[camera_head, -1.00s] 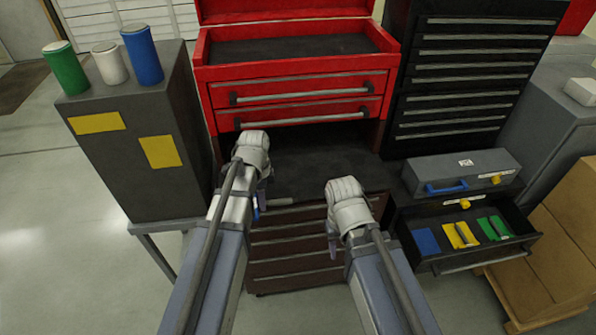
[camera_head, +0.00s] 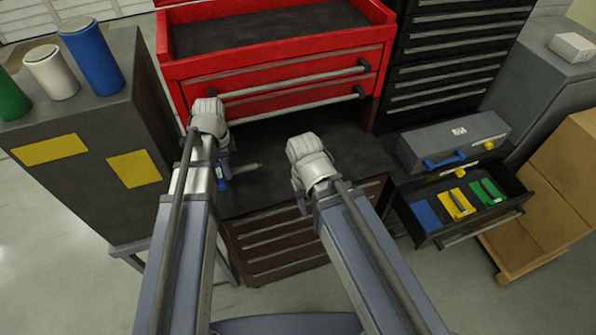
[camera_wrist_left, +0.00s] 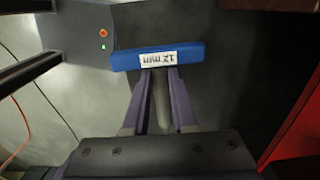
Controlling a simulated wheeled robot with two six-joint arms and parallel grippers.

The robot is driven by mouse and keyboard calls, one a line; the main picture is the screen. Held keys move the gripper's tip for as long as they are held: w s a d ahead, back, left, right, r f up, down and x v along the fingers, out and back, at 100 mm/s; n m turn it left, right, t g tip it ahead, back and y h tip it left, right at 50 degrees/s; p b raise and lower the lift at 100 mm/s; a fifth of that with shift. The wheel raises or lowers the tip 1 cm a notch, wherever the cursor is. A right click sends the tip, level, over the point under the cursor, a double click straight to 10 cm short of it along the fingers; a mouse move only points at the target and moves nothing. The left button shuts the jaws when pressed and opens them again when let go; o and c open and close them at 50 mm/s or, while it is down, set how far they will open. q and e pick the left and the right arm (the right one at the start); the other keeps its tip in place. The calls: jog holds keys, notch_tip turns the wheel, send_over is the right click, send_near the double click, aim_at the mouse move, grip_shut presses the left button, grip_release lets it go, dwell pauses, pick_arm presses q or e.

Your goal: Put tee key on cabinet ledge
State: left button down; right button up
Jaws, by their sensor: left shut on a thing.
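The tee key has a blue handle (camera_wrist_left: 158,57) labelled "12 mm" and a grey shaft. My left gripper (camera_wrist_left: 160,80) is shut on the shaft just below the handle, between its purple fingers. In the head view the blue handle (camera_head: 222,177) shows below my left gripper (camera_head: 222,163), with the shaft pointing right. The key is in front of a dark flat ledge (camera_head: 275,150) beneath the red drawers; I cannot tell whether it touches it. My right gripper (camera_head: 300,200) is over the ledge's front right, its jaws mostly hidden by the wrist.
A grey cabinet (camera_head: 90,200) with blue, white and green cylinders stands left. The red tool chest (camera_head: 285,85) rises behind the ledge. At right are a grey case (camera_head: 450,140) and an open drawer (camera_head: 440,240) with blue, yellow and green patches. Cardboard boxes (camera_head: 565,180) stand far right.

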aim_at(235, 194)
pick_arm(q)
jog(key=shift+s+d+t, duration=0.1)
jog(key=shift+s+t, duration=0.2)
jog(key=shift+w+r, duration=0.1)
jog(key=shift+w+f, duration=0.1)
jog(key=shift+f, duration=0.15)
notch_tip(235, 194, down, 10)
jog(key=b, duration=1)
jog(key=shift+r, duration=0.2)
